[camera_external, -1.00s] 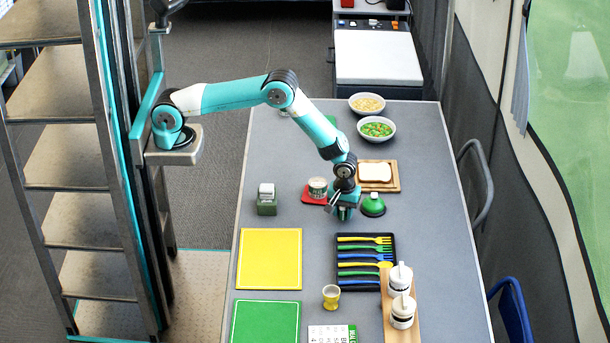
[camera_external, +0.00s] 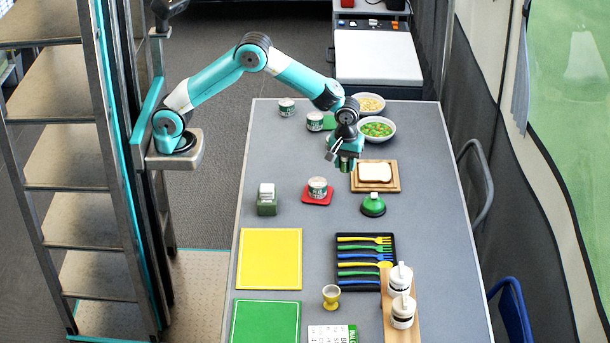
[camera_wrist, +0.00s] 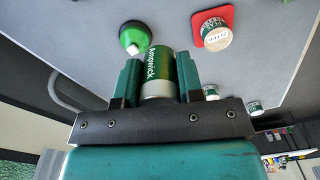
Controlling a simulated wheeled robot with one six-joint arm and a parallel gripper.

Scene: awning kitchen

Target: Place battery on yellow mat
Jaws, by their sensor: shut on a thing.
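The battery (camera_wrist: 158,69) is a green cylinder with a pale end and white lettering. In the wrist view it sits between the two green fingers of my gripper (camera_wrist: 159,80), which is shut on it. In the external view my gripper (camera_external: 344,158) is raised above the table beside the bread board, and the battery (camera_external: 345,165) is barely visible below it. The yellow mat (camera_external: 269,259) lies flat and empty on the left side of the table, nearer the front than my gripper and to its left.
A red coaster (camera_external: 308,200) holds a can, with a grey-green holder (camera_external: 267,207) beside it. A green bell-like object (camera_external: 372,205), a black cutlery tray (camera_external: 341,287) and a yellow egg cup (camera_external: 331,296) stand nearby. A green mat (camera_external: 265,323) lies in front of the yellow mat.

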